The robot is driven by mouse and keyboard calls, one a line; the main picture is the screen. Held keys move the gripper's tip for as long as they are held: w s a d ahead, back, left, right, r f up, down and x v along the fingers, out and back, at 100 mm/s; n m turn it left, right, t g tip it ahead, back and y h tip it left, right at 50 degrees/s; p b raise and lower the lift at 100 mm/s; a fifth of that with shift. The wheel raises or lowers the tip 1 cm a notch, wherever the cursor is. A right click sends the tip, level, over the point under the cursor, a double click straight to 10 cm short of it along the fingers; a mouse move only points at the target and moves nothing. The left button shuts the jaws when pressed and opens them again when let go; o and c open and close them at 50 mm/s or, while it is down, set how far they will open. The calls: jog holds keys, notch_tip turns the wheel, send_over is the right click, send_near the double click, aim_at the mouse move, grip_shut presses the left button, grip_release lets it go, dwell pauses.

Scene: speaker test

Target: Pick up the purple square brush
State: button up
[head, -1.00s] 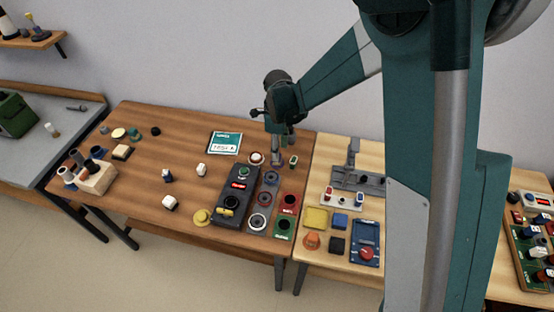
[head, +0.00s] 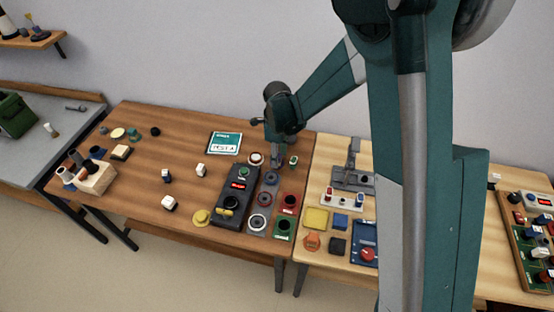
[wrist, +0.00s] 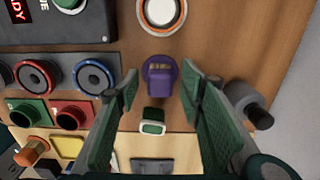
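In the wrist view the purple brush (wrist: 160,76) is on the brown wooden table, with a squarish body and a tan patch in its middle. My gripper (wrist: 159,84) is open, with one green finger on each side of the brush and a visible gap to both. The fingers appear above or around it; their exact height is unclear. In the head view my gripper (head: 277,160) points down at the back right of the brown table (head: 150,180), and I cannot make out the brush there.
A green-and-white block (wrist: 152,122) lies close to the brush, between the fingers. A white ringed piece (wrist: 162,12) is on the brush's other side. Several coloured sockets (wrist: 66,116) and a dark control box (head: 236,190) stand nearby. The table's left middle has more free room.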

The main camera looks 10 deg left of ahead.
jog(key=c, duration=1)
jog(key=shift+r, duration=0.15)
notch_tip(320, 180, up, 10)
jog(key=shift+f+p, duration=0.15)
jog(key=shift+p, duration=0.55)
